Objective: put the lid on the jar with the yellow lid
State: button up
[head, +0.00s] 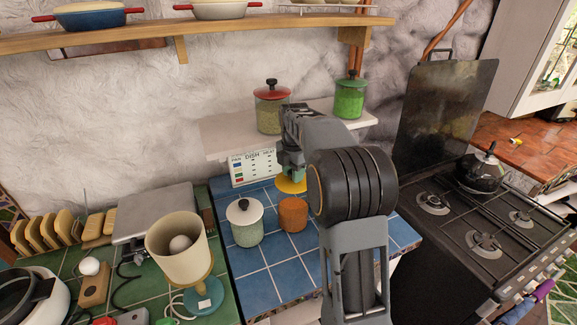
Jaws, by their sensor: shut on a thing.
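A yellow lid (291,186) shows below my gripper (292,168), over the blue tiled counter (268,283). My gripper is shut on it; the fingertips and the top of the lid are mostly hidden by the gripper and arm. An orange jar (293,215) with no lid on it stands upright on the blue tiles, just in front of and below the yellow lid in the picture. The lid and the jar look apart, but the exact gap and the lid's height cannot be told.
A jar with a white lid (246,222) stands left of the orange jar. A red-lidded jar (271,107) and a green jar (349,97) stand on the white ledge behind. A beige cup-shaped lamp (181,248) is at left, a stove (465,232) at right.

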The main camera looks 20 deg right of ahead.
aim_at(293, 186)
jog(key=shift+f+b, duration=2.05)
jog(key=shift+f, duration=0.2)
jog(key=shift+s+f, duration=0.1)
jog(key=shift+f, duration=0.5)
jog(key=shift+d+f, duration=0.1)
jog(key=shift+f, duration=0.4)
dwell(0.6)
jog(key=o, duration=1.5)
jog(key=shift+r, duration=0.1)
jog(key=shift+r+p, duration=3.15)
jog(key=shift+r, duration=0.3)
